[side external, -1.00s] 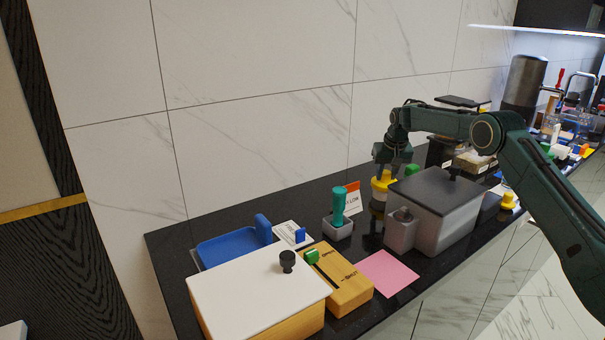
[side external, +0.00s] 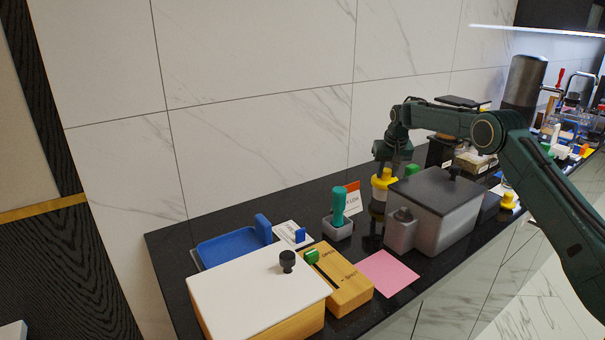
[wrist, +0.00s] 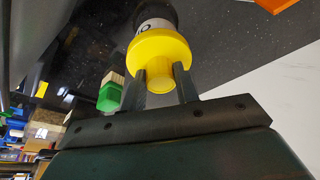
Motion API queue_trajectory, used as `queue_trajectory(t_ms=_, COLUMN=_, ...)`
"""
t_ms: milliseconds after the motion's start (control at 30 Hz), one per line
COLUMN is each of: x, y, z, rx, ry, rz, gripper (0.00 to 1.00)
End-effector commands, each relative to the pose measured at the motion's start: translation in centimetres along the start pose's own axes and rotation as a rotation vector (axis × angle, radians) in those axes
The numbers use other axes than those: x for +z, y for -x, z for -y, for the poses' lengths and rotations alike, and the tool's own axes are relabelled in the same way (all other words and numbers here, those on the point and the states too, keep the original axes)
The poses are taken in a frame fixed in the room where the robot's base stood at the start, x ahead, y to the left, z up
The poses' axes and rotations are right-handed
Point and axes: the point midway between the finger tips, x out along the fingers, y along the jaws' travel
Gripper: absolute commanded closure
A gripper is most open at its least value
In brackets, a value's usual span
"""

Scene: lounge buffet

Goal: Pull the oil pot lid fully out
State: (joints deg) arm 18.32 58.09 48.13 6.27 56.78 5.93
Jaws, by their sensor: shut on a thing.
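The yellow oil pot lid (side external: 383,180) with its round knob is at the back of the counter, behind the grey box. My gripper (side external: 387,168) points down from above, shut on the knob. In the wrist view, the two fingers (wrist: 160,74) are on either side of the knob of the yellow lid (wrist: 155,48). Beyond the lid is a white band with part of a dark letter (wrist: 157,24), then a dark round body (wrist: 152,8). The pot's lower part is partly hidden by the grey box, so I cannot tell how far the lid is out.
A grey box with a dark lid (side external: 432,187) stands close in front. A teal-handled tool (side external: 339,206) in a grey holder and an orange-topped card (side external: 352,195) are to the left. A green block (wrist: 109,97) is near the fingers. Another yellow knobbed piece (side external: 507,202) lies right.

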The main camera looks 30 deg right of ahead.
Motion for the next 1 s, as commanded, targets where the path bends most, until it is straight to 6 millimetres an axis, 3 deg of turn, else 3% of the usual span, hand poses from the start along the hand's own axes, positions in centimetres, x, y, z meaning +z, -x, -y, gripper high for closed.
queue_trajectory(t_ms=1000, x=-0.27, y=0.87, z=-0.03, rx=0.000, ry=0.000, rz=0.000, gripper=1.00)
